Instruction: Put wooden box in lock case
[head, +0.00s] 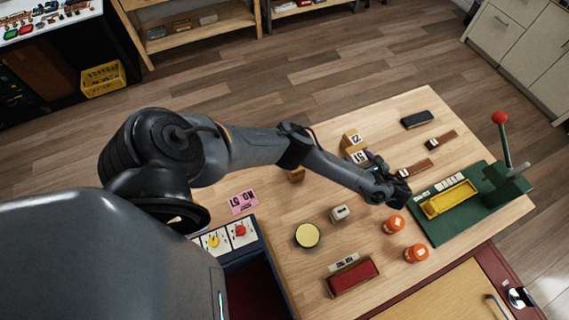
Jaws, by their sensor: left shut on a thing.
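My left gripper (402,191) is over the right half of the table, just left of the green base. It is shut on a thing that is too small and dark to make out. Wooden boxes with number labels (354,139) stand beyond my left forearm, partly hidden by it. A small wooden box with a red inside (352,276) lies near the front. A wood-topped case with a dark red frame (459,290) and a silver lock is at the bottom right, cut off by the frame. I cannot tell which is the lock case. My right gripper is not in view.
A green base (423,226) with a yellow tray (450,199) and a red-knobbed lever stands at the right. Brown strips (415,169) lie behind the gripper.

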